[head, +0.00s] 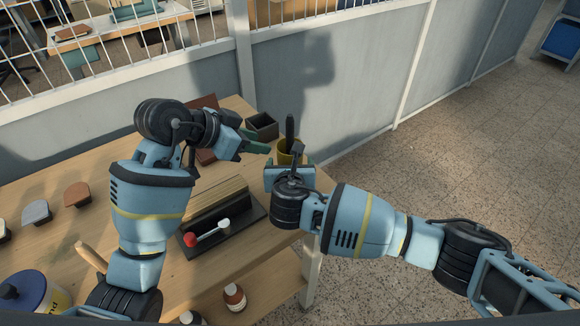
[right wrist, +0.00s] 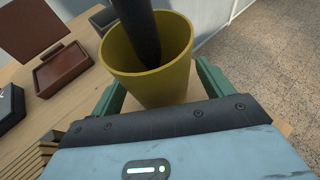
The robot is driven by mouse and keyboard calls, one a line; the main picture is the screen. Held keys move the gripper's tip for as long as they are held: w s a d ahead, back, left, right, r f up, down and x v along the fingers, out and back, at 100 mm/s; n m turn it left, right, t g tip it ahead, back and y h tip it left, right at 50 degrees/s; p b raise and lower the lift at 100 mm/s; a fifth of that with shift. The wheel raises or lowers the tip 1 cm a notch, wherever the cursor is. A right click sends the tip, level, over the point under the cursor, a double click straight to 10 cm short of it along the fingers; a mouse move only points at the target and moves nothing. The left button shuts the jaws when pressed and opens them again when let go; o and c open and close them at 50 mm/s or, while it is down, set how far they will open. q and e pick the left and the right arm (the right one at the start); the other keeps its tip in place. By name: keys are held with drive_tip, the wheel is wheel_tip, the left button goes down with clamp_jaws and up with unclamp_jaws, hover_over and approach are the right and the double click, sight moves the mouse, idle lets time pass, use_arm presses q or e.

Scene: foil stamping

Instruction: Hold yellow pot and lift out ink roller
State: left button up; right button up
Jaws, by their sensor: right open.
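The yellow pot (head: 284,156) stands near the far right corner of the wooden table. The ink roller (head: 290,130) is in it; its black shaft sticks up out of the mouth, and its lower end is hidden inside the pot. My right gripper (head: 291,165) is open, and in the right wrist view its green fingers lie on either side of the yellow pot (right wrist: 150,72). The black shaft (right wrist: 138,30) leans to the pot's far side there. My left gripper (head: 262,141) is left of the pot, fingers apart and empty, pointing towards it.
A dark open box (head: 262,127) stands just behind my left gripper. A brown box with a raised lid (right wrist: 62,68) is left of the pot. The grey partition wall (head: 330,85) runs close behind the table.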

drive_tip(key=c, duration=1.1)
use_arm(q)
drive_tip(key=shift+o, duration=0.6)
drive_tip(key=shift+s+a+r+m+h, duration=0.1)
drive_tip(key=shift+a+r+m+h, duration=0.2)
drive_tip(key=shift+r+h, duration=0.3)
drive_tip(key=shift+a+r+m+h, duration=0.3)
drive_tip(key=shift+r+h, duration=0.25)
drive_tip(key=shift+h, duration=0.1)
drive_tip(key=shift+s+a+r+m+h, duration=0.1)
drive_tip(key=shift+a+r+m+h, duration=0.2)
drive_tip(key=shift+r+h, duration=0.3)
